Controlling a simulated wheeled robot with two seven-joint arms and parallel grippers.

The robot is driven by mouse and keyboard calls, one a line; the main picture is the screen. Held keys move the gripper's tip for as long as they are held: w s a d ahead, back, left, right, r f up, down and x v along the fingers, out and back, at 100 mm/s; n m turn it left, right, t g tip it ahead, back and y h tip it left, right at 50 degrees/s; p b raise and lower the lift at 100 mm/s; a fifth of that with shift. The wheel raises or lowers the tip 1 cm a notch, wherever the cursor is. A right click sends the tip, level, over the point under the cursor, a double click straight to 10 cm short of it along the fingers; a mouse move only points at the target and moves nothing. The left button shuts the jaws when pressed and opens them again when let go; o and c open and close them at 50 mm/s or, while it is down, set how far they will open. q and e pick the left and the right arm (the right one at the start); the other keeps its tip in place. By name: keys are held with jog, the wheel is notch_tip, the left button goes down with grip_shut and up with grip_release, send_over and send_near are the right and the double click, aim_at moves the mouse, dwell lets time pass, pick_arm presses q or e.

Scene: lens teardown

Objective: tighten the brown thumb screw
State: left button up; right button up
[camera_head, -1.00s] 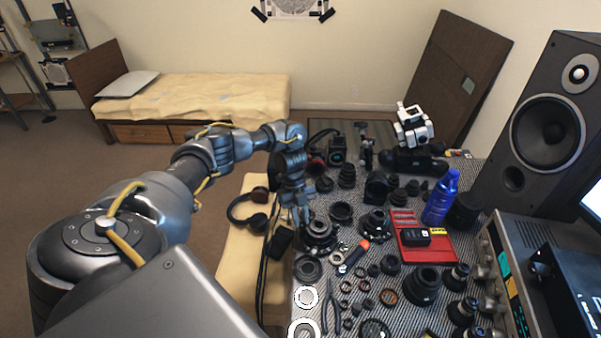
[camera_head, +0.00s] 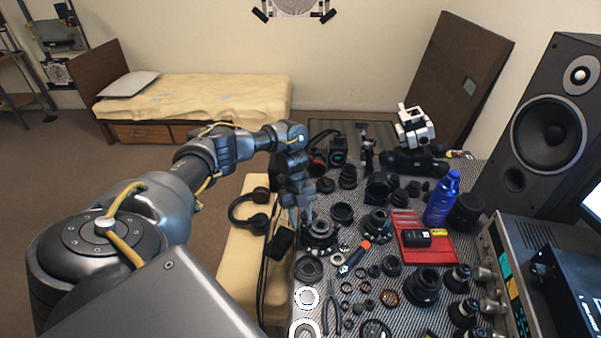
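My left gripper (camera_head: 299,214) points down at the left edge of the work table, over a dark lens ring assembly (camera_head: 320,236). Its fingertips are small and blurred against the dark parts, so I cannot tell whether they are open or shut or touching anything. I cannot make out a brown thumb screw; it may be hidden by the gripper or too small to see. My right gripper is not in view.
The grey patterned table mat (camera_head: 345,262) is crowded with black lens rings. Headphones (camera_head: 250,212) lie on the bench at left.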

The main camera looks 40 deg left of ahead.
pick_arm(q)
jog(key=shift+w+d, duration=0.15)
jog(key=shift+w, duration=0.05)
